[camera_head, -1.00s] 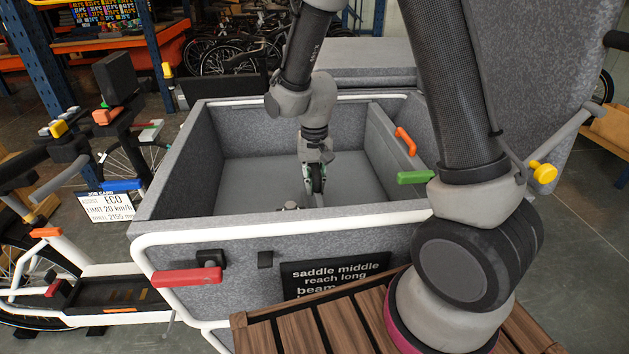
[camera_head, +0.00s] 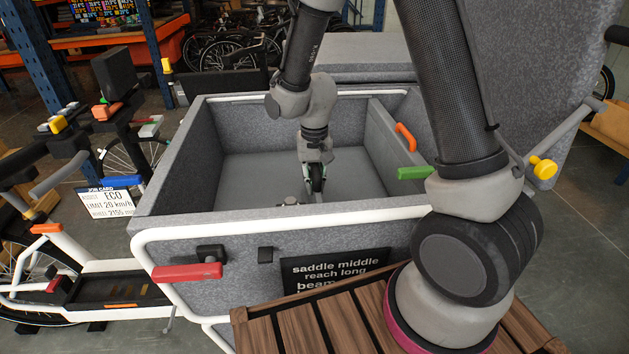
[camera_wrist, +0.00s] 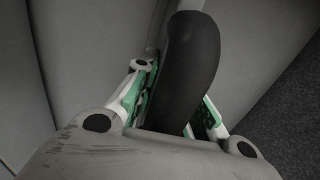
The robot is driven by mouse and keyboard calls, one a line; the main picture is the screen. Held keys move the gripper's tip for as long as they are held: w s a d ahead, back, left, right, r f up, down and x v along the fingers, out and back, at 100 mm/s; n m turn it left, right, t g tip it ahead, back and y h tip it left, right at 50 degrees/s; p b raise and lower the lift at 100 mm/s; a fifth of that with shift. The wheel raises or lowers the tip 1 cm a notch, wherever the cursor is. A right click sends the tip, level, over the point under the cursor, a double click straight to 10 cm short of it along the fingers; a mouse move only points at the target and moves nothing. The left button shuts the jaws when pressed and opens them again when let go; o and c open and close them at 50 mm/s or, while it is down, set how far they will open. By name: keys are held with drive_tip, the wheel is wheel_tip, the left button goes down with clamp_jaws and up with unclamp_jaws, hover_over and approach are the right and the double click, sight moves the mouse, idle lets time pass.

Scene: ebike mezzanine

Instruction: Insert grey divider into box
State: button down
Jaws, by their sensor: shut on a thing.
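The grey felt-lined box (camera_head: 165,190) with a white tube rim stands in front of me in the head view. My arm reaches down into it, and my gripper (camera_head: 316,180) is low inside, toward the front wall. In the wrist view my gripper (camera_wrist: 172,100) has its green and white fingers on either side of a dark, rounded thing (camera_wrist: 190,50), and is shut on it. I cannot tell whether this belongs to the grey divider. The front wall hides the lower front of the inside.
An orange handle (camera_head: 405,140) and a green one (camera_head: 414,173) are at the box's right wall. A red handle (camera_head: 187,272) juts from the front. A slatted wooden surface (camera_head: 345,325) lies before the box. Bike parts (camera_head: 120,110) crowd the left.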

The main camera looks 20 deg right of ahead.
drive_tip(key=c, duration=1.4)
unclamp_jaws()
drive_tip(key=shift+o, duration=0.2)
wheel_tip(320, 180, up, 12)
drive_tip(key=shift+s+n, duration=0.1)
drive_tip(key=shift+n, duration=0.2)
drive_tip(key=s+d+r+t, duration=0.2)
drive_tip(key=s+d+r, duration=0.5)
drive_tip(key=s, duration=0.3)
drive_tip(key=s+d+r+n+t, duration=0.1)
drive_tip(key=s+d+r+t, duration=0.1)
drive_tip(key=s+d+r, duration=0.5)
drive_tip(key=s+d, duration=0.1)
drive_tip(key=s, duration=0.2)
drive_tip(key=shift+s+n, duration=0.3)
drive_tip(key=shift+s, duration=0.05)
